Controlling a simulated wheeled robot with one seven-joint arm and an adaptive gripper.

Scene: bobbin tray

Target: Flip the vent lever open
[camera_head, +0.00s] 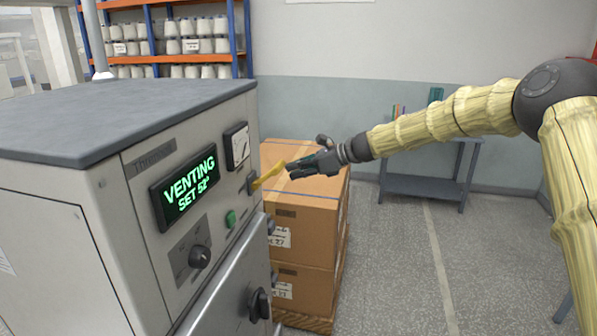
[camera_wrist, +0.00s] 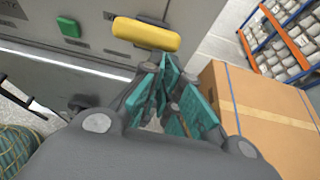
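The vent lever is a yellow handle (camera_head: 268,177) on the right edge of the grey machine's front panel (camera_head: 150,170). In the wrist view the yellow handle (camera_wrist: 147,33) lies across the picture just beyond my fingertips. The machine's display (camera_head: 188,187) reads "VENTING" and "SET 52°" in green. My gripper (camera_head: 292,170) is just right of the lever in the head view. In the wrist view its teal-padded fingers (camera_wrist: 174,75) are drawn together with nothing seen between them. The lever is not between the fingers. Whether a fingertip touches it I cannot tell.
Stacked cardboard boxes (camera_head: 308,215) stand close beside the machine, below my gripper. A green button (camera_head: 231,219), a black knob (camera_head: 199,256) and a gauge (camera_head: 237,147) are on the panel. A bobbin shelf (camera_head: 170,40) stands behind. Open floor (camera_head: 400,280) lies to the right.

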